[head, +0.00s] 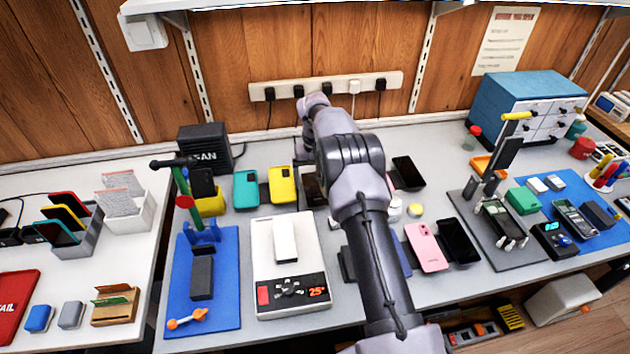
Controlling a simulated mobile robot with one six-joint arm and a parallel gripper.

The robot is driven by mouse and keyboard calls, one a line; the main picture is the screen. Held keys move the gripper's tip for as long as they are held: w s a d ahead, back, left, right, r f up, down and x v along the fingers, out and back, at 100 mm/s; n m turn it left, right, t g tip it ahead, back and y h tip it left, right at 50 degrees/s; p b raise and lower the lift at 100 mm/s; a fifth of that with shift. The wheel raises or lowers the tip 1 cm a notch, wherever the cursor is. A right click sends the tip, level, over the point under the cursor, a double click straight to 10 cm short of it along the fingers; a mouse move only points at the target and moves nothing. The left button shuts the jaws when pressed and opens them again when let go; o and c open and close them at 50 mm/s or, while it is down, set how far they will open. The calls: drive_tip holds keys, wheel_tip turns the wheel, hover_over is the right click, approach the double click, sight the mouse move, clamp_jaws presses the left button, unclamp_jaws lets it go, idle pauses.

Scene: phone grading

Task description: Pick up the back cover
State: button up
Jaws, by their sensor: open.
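I cannot tell for sure which thing is the back cover. A pink panel with a camera patch (427,247) lies flat right of my arm, beside a dark phone (458,241). A teal phone-shaped piece (246,189) and a yellow one (283,185) stand at the back, left of my arm, with camera patches showing. A dark piece (313,187) beside the yellow one is partly covered by my arm. My arm reaches across the middle of the bench toward the wall. My gripper cannot be made out; the arm hides that area.
A white device with a red display (262,290) and a blue mat (229,322) lie left of my arm. A repair stand on a grey mat (516,258) is at the right. A blue drawer cabinet (516,93) stands at the back right. A power strip (312,91) runs along the wall.

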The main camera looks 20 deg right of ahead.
sight(315, 188)
wheel_tip(315, 188, up, 16)
drive_tip(key=p, duration=0.6)
drive_tip(key=shift+c, duration=0.5)
